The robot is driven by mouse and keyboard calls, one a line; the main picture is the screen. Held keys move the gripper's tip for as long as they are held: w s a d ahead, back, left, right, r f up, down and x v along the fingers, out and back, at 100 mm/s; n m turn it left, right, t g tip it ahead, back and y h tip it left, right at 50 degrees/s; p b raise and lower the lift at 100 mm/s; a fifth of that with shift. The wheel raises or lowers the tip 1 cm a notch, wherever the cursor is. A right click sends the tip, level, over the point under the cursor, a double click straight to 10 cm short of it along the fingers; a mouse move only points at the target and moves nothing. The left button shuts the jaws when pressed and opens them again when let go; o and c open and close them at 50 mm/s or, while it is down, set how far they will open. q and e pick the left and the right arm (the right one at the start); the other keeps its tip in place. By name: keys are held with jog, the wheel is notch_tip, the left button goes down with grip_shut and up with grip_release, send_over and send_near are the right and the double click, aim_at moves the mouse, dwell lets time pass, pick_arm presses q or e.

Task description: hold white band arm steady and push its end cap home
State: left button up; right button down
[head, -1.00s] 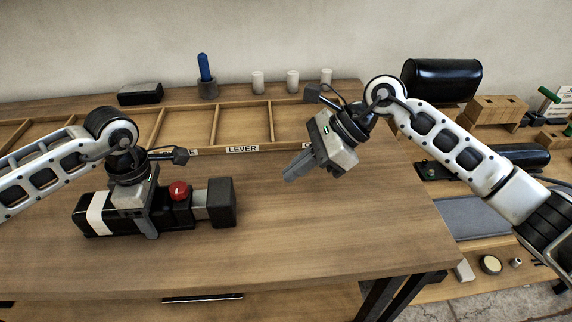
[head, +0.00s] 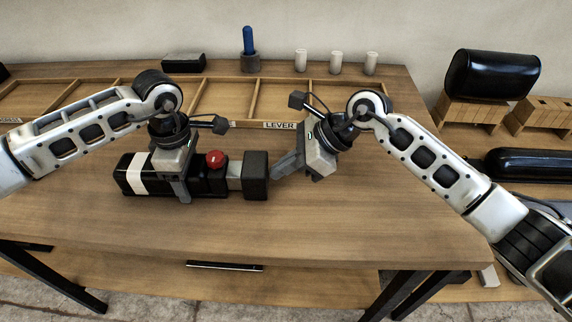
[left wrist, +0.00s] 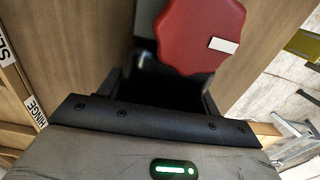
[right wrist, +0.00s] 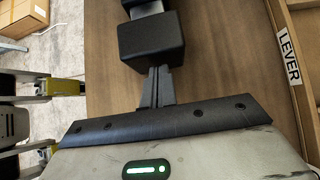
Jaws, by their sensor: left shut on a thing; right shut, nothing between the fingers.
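The white band arm (head: 138,174) is a black bar with a white band, lying on the wooden table. It has a red knob (head: 215,159) on top and a grey neck at its right end. A black block-shaped end cap (head: 255,175) sits on that neck, with some grey showing between cap and body. My left gripper (head: 184,190) is shut on the arm's body between band and knob; the knob fills the left wrist view (left wrist: 200,35). My right gripper (head: 276,172) is shut and empty, fingertips at the cap's right face. In the right wrist view the tips meet the cap (right wrist: 152,48) or nearly so.
A divided wooden tray (head: 225,100) with a LEVER label (head: 280,125) lies behind the arm. A blue-handled tool in a holder (head: 249,60), white cups (head: 336,62) and a black block (head: 184,62) stand at the back. The front of the table is clear.

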aim_at(267, 164)
pick_arm(q)
jog(key=shift+r, duration=0.1)
pick_arm(e)
jog(key=a, duration=0.3)
jog(key=shift+a, duration=0.4)
pick_arm(q)
jog(key=shift+d, duration=0.2)
pick_arm(e)
jog(key=shift+s+a, duration=0.1)
jog(key=d, duration=0.5)
pick_arm(q)
jog(key=shift+a, duration=0.2)
pick_arm(e)
jog(key=v, duration=0.9)
jog(key=shift+r, duration=0.35)
pick_arm(q)
jog(key=o, duration=1.5)
